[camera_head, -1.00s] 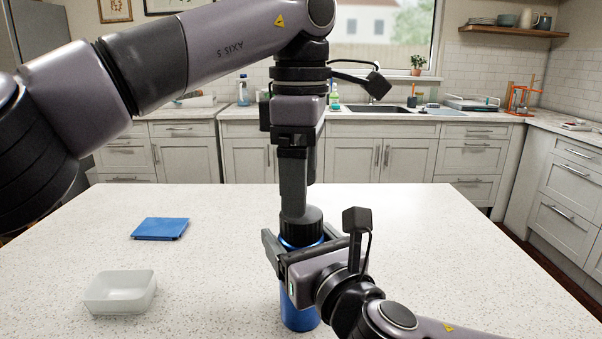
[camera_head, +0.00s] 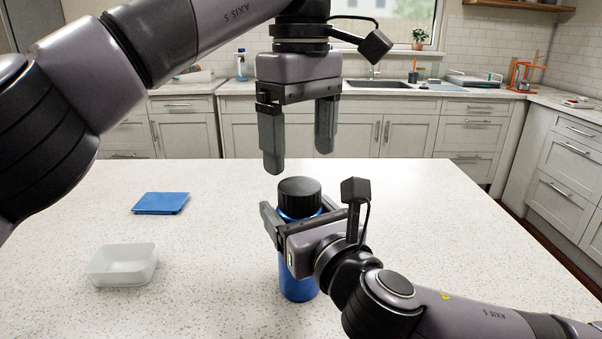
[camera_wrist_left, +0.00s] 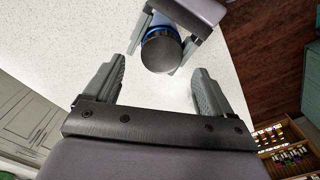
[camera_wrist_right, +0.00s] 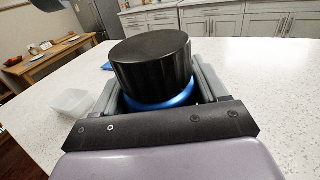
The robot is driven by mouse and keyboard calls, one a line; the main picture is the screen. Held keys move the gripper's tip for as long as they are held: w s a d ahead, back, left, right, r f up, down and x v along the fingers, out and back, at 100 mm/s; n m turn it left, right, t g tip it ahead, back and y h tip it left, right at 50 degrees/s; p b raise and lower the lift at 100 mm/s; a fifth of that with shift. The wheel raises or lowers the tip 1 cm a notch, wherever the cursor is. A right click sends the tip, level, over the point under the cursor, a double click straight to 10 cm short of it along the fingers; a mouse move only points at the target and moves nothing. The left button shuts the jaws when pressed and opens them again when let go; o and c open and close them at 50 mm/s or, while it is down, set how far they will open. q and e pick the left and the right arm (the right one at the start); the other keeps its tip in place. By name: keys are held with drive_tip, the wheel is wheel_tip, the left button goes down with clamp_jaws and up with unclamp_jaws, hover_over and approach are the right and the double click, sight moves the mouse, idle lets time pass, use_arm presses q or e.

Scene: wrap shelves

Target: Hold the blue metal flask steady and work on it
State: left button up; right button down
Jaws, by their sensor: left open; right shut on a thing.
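The blue metal flask (camera_head: 299,287) stands upright on the speckled white counter, its black lid (camera_head: 300,191) on top. My right gripper (camera_head: 297,217) is shut around the flask's upper body, just below the lid. In the right wrist view the lid (camera_wrist_right: 152,60) and the flask's blue shoulder (camera_wrist_right: 160,102) show between the fingers. My left gripper (camera_head: 299,160) hangs above the lid, fingers pointing down, open and empty. In the left wrist view the lid (camera_wrist_left: 161,51) lies beyond the open fingertips, apart from them. The lower flask is partly hidden by my right gripper.
A translucent tub (camera_head: 122,265) and a flat blue item (camera_head: 161,203) lie on the counter (camera_head: 430,230) to the left. The counter right of the flask is clear apart from my right arm. Cabinets and a sink stand behind, well away.

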sight(299, 184)
use_arm(q)
drive_tip(key=shift+f, duration=3.05)
drive_tip(key=c, duration=1.1)
drive_tip(key=n, duration=1.3)
drive_tip(key=shift+w+r, duration=0.1)
drive_tip(key=n, duration=1.3)
drive_tip(key=shift+a+n, duration=0.1)
drive_tip(key=shift+n, duration=0.2)
drive_tip(key=shift+r, duration=0.15)
